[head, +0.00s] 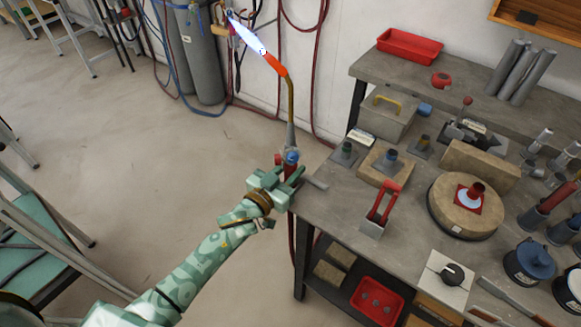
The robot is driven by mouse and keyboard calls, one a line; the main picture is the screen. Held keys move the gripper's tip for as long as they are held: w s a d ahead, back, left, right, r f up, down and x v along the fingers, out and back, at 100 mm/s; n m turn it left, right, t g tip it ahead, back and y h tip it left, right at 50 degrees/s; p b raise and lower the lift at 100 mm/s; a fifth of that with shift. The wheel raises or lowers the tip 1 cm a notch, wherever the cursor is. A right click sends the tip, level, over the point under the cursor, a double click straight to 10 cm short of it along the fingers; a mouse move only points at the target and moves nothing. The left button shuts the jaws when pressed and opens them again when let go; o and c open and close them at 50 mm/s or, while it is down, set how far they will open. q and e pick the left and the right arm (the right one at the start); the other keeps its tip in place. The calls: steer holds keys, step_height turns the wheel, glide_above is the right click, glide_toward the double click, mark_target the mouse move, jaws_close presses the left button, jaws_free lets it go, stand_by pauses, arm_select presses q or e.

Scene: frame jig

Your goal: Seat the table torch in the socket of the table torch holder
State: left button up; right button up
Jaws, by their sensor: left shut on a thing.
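The table torch (290,108) has a long bent tube with an orange-red tip and a pale blue-white flame pointing up and left. My left gripper (288,178) is shut on the torch near its red and blue lower end. It holds the torch roughly upright at the left edge of the workbench. A red bracket on a grey block (382,208) stands on the bench to the right of the gripper, apart from the torch. It looks like the table torch holder, but its socket cannot be made out clearly. My right gripper is not in view.
The workbench (335,212) has bare room at its front left corner. A round stone-coloured turntable (466,207) stands right of the bracket. Grey gas cylinders (200,50) and hanging red hoses are at the back wall.

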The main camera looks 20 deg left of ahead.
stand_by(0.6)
arm_select(q)
steer(key=shift+f+b, duration=0.45)
steer(key=shift+f, duration=0.1)
stand_by(0.4)
steer(key=o, duration=1.1)
steer(key=shift+o, duration=0.2)
steer(key=shift+f, duration=0.15)
steer(key=p+v, duration=0.3)
steer(key=v, duration=1.3)
steer(key=shift+s+r, duration=0.2)
